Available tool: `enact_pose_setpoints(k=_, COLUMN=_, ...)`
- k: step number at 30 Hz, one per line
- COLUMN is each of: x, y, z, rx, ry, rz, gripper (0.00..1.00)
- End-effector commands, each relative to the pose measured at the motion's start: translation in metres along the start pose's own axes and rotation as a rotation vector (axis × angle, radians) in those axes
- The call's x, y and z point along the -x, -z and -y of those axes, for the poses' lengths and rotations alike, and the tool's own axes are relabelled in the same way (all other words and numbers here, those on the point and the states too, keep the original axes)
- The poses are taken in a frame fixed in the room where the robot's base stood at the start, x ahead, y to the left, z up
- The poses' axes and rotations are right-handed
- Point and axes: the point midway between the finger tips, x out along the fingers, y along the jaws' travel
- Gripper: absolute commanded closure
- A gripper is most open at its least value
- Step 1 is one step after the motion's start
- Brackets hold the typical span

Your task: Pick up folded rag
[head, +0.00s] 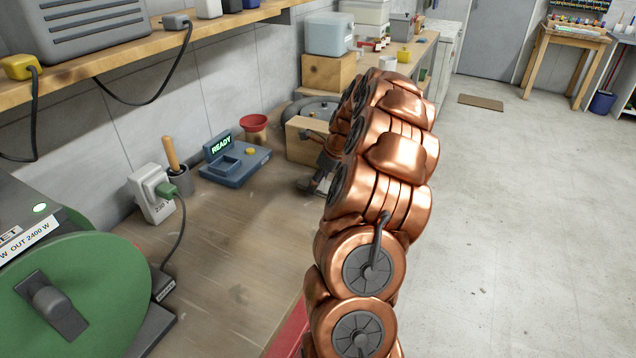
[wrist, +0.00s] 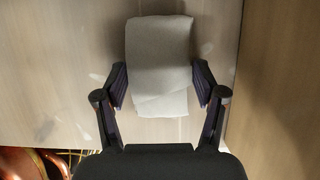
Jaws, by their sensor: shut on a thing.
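The folded rag (wrist: 158,45) is a pale grey-white folded cloth in the upper middle of the wrist view. My gripper (wrist: 160,84) has one dark finger on each side of it and is shut on it. The rag sticks out beyond the fingertips. In the head view my copper arm hides most of my gripper (head: 319,178), which shows only in part over the workbench. The rag cannot be made out there.
A green reel (head: 75,290) is at lower left. The floor at right is open.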

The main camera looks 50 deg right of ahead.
Motion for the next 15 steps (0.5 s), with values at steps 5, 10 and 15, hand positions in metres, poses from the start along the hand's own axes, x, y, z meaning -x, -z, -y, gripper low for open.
enact_pose_setpoints(k=5, x=0.01, y=-0.004, z=0.001, rx=0.001, ry=0.002, rz=0.0, gripper=0.59)
enact_pose_setpoints(k=10, x=0.023, y=-0.009, z=0.001, rx=0.001, ry=0.004, rz=0.001, gripper=0.59)
enact_pose_setpoints(k=15, x=0.033, y=-0.009, z=-0.003, rx=-0.001, ry=-0.002, rz=0.0, gripper=0.59)
